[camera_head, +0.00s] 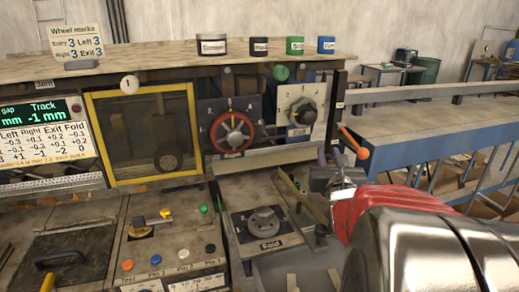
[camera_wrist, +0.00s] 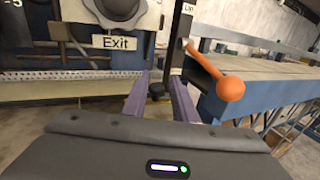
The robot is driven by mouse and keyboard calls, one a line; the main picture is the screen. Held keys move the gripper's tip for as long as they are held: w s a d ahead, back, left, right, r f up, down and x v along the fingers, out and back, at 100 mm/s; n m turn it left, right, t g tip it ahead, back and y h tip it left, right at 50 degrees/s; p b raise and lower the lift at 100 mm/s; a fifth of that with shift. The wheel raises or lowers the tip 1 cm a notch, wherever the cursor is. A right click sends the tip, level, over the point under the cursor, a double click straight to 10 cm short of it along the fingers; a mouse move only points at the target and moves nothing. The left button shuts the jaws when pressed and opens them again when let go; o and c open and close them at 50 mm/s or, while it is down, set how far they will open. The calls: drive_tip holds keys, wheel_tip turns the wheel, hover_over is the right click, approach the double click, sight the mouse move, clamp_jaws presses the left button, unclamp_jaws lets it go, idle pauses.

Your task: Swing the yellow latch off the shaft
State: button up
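No part is clearly recognisable as a yellow latch on a shaft. A small yellow knob (camera_head: 165,213) sits on the control panel in the head view, left of the Fold dial (camera_head: 263,220). My gripper (camera_head: 335,178) is in front of the machine's right end, below the Exit dial (camera_head: 303,111). In the wrist view my gripper (camera_wrist: 160,88) has its two purple fingers apart with nothing held between them. An orange-handled lever (camera_head: 354,143) is just above my gripper; its ball end (camera_wrist: 231,88) is right of the fingers in the wrist view.
A dark upright post (camera_head: 335,112) stands behind my gripper, beside the lever. A blue-sided table (camera_head: 440,138) extends right. A yellow-framed window (camera_head: 142,135) and a red handwheel (camera_head: 232,133) are on the left. A narrow slanted bar (camera_head: 303,200) lies left of my gripper.

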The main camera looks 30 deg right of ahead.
sight(328, 155)
drive_tip(key=shift+w+r, duration=0.1)
idle(0.3)
wheel_tip(328, 155, up, 10)
drive_tip(key=shift+f, duration=0.1)
idle(0.5)
